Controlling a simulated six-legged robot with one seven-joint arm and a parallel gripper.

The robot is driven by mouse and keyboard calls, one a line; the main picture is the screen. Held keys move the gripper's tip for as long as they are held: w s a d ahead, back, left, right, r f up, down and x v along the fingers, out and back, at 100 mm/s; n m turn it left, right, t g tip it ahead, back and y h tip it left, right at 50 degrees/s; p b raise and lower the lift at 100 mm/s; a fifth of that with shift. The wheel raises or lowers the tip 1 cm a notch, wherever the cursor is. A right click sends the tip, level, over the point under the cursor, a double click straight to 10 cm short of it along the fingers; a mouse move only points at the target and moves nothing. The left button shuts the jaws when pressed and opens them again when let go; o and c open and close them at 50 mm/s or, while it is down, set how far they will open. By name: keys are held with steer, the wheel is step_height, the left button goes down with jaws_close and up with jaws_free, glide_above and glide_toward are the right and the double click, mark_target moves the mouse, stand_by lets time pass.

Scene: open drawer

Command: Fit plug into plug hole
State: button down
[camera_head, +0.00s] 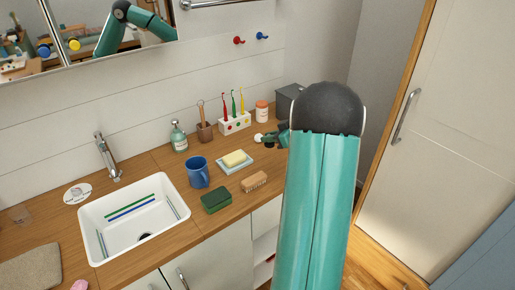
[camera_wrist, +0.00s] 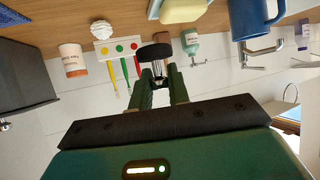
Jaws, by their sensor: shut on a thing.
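The plug (camera_wrist: 155,52) is a black disc with a metal stem. My gripper (camera_wrist: 159,80) is shut on the stem in the wrist view, with the disc beyond the fingertips. In the head view my gripper (camera_head: 276,138) is above the counter's back right, partly hidden by my own arm. The plug is small and hard to make out there. The plug hole (camera_head: 145,237) is a dark round spot in the floor of the white sink (camera_head: 92,238), far to the left of my gripper and partly hidden by the sink's front wall.
Between gripper and sink stand a blue mug (camera_head: 198,174), a soap dish (camera_head: 224,166), a green sponge (camera_head: 215,201) and a brush (camera_head: 254,182). A soap bottle (camera_head: 179,139), toothbrush holder (camera_head: 235,124) and orange-white cup (camera_head: 261,111) line the back. The faucet (camera_head: 107,158) rises behind the sink.

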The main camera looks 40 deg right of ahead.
glide_above(259, 156)
step_height(259, 156, down, 7)
steer(key=shift+f, duration=1.45)
steer(key=shift+f, duration=0.2)
steer(key=c, duration=1.3)
jaws_free()
steer(key=shift+c, duration=0.2)
steer(key=shift+r, duration=0.1)
